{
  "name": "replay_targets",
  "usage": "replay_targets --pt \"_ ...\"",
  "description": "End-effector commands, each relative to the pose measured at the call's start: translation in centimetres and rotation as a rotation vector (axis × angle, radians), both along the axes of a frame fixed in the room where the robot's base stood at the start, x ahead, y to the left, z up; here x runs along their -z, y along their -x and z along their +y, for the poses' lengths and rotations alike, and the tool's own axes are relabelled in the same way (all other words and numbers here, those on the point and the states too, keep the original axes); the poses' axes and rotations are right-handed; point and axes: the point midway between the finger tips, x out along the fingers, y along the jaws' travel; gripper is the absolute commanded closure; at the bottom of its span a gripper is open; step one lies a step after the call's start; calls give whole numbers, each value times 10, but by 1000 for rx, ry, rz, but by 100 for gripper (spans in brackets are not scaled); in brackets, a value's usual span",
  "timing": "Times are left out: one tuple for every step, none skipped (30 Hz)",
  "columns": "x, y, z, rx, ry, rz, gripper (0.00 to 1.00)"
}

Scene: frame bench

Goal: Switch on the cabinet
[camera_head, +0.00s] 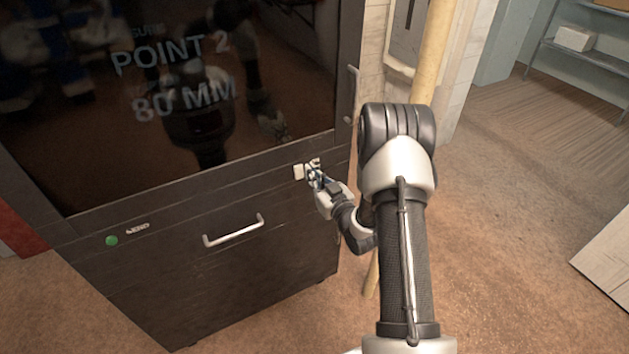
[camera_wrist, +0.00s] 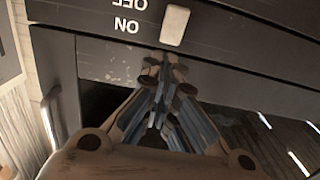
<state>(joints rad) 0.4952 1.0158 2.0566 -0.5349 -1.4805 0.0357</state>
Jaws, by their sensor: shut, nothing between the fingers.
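The dark cabinet (camera_head: 180,285) stands at the left in the head view, with a large glossy screen above a drawer. A small pale switch (camera_head: 299,172) sits on the strip below the screen, near the cabinet's right edge. In the wrist view the switch (camera_wrist: 175,25) is a pale block beside the labels ON and OFF, which appear upside down. My gripper (camera_head: 313,172) is shut and empty, with its tips just right of the switch in the head view. In the wrist view my gripper (camera_wrist: 160,62) has its fingertips just below the switch; I cannot tell whether they touch it.
The screen (camera_head: 172,75) reads POINT 2, 80 MM. A green button (camera_head: 111,240) marked SEND is at the strip's left, and a drawer handle (camera_head: 233,231) is below. A yellow pole (camera_head: 433,50) stands behind my arm. Open floor (camera_head: 530,200) lies to the right.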

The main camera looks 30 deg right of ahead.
Motion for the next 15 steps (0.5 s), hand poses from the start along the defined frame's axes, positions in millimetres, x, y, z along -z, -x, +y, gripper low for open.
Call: replay_targets --pt "-2 15 -3 5 -3 6 100" --pt "-4 22 -3 5 -3 6 100" --pt "-5 30 -3 5 -5 6 100" --pt "-7 37 -3 6 -4 5 100" --pt "-8 43 -3 5 -3 6 100" --pt "-10 51 -3 5 -4 5 100" --pt "-11 57 -4 6 -4 5 100" --pt "-11 62 -4 5 -3 6 100" --pt "-13 70 -4 5 -3 4 100" --pt "-14 74 -4 6 -4 4 100" --pt "-15 79 -4 5 -3 4 100" --pt "-16 84 -5 4 -2 3 100" --pt "-16 87 -5 5 -2 3 100" --pt "-17 90 -5 4 -2 3 100" --pt "-17 93 -4 3 -2 3 100"
